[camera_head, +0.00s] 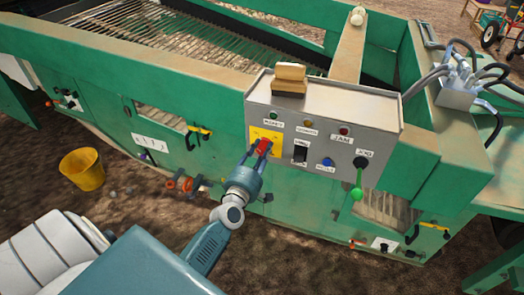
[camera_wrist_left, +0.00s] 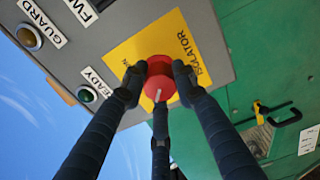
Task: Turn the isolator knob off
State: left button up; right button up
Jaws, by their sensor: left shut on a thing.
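The red isolator knob (camera_head: 263,146) sits on a yellow plate (camera_head: 257,136) at the left of the grey control box (camera_head: 325,118). In the left wrist view the knob (camera_wrist_left: 160,82) shows a small white line near its lower edge, and the yellow plate (camera_wrist_left: 143,45) reads "ISOLATOR". My left gripper (camera_head: 260,149) is shut on the knob, its dark fingers around the sides and below. The fingers hide part of the plate's lettering. My right gripper is not in view.
The box also carries a black switch (camera_head: 300,153), a blue button (camera_head: 327,162), several lamps and a green-handled lever (camera_head: 357,190). A yellow bucket (camera_head: 82,169) stands on the ground at left.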

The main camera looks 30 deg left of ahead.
pick_arm(q)
jog(key=shift+a, duration=0.1)
jog(key=o, duration=1.1)
jog(key=shift+o, duration=0.2)
jog(key=shift+s+f, duration=0.1)
jog(key=shift+s, duration=0.45)
jog(key=v, duration=1.1)
